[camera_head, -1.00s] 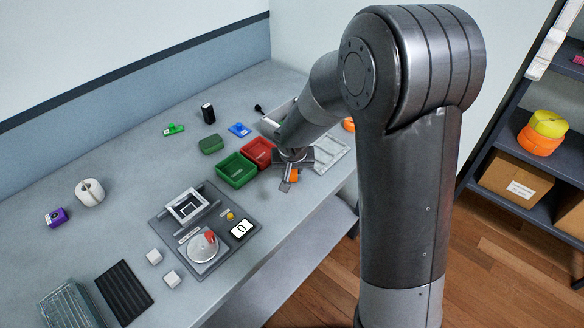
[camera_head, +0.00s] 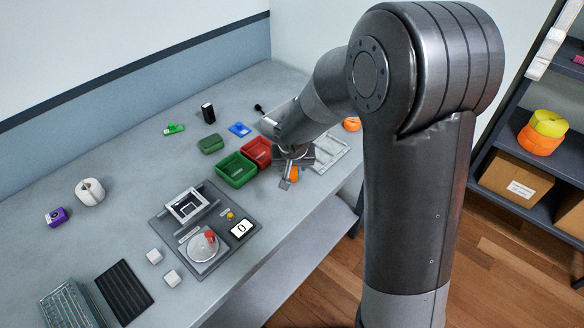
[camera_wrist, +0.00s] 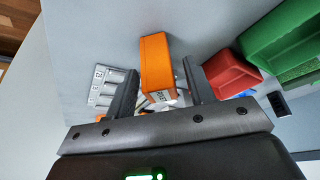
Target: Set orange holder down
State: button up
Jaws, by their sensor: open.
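The orange holder (camera_wrist: 156,62) is a small orange block standing on the table, between and just beyond my open fingers in the wrist view. A gap shows between it and each finger. In the head view only a small orange part of the holder (camera_head: 294,174) shows beside my gripper (camera_head: 289,172), near the table's front edge. My gripper (camera_wrist: 160,88) is open with its two dark fingers on either side of the holder. Its fingertips are partly hidden in the head view.
A red bin (camera_head: 256,152) and a green bin (camera_head: 237,172) stand just left of my gripper. A grey tray (camera_head: 330,154) lies to its right. A scale station (camera_head: 205,228) is nearer, and an orange roll (camera_head: 351,124) sits behind my arm.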

jog(key=v, duration=1)
jog(key=s+d+r, duration=0.4)
jog(key=s, duration=0.3)
jog(key=s+d+r, duration=0.3)
jog(key=s+r, duration=0.1)
jog(key=s, duration=0.4)
jog(key=s+d+r+t, duration=0.1)
jog(key=s+d+r, duration=0.3)
jog(key=s, duration=0.3)
jog(key=shift+s+d, duration=0.3)
jog(key=shift+s, duration=0.05)
